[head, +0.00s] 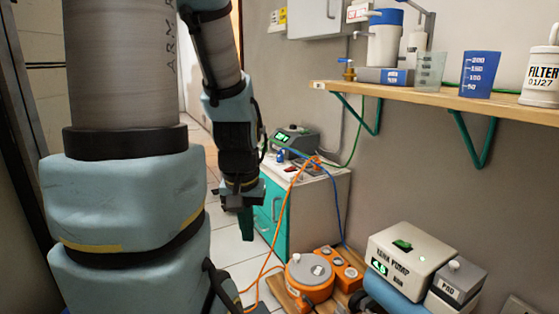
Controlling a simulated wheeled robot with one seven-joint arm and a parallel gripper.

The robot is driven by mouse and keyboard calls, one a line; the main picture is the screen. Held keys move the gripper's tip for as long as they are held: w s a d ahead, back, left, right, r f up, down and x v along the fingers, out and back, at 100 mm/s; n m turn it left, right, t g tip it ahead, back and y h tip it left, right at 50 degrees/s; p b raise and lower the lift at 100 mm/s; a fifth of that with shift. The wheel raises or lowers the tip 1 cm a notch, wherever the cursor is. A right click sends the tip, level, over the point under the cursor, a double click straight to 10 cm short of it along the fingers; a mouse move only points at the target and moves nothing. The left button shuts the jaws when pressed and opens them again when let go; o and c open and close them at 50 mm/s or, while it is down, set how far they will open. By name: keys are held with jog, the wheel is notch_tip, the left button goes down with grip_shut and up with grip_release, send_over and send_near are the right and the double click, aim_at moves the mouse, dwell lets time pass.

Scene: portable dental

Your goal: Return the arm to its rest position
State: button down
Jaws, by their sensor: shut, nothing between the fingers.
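My arm fills the left and middle of the head view, with its large links close to the camera. My gripper (246,222) hangs at the end of the arm, fingers pointing down, in front of the teal-fronted cabinet (284,222). It is shut and holds nothing. It looks apart from the cabinet, though the exact gap is hard to judge. The near arm links hide much of the left side of the room.
A wooden shelf (420,100) at the upper right holds a blue cup (480,74) and a filter canister (541,76). Orange equipment (309,278) and a white pump box (411,254) stand low at the right. Orange and blue hoses run near my gripper. Tiled floor (228,243) shows below.

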notch_tip(320, 180, up, 33)
jog(key=p, duration=3.1)
jog(key=shift+f, duration=0.15)
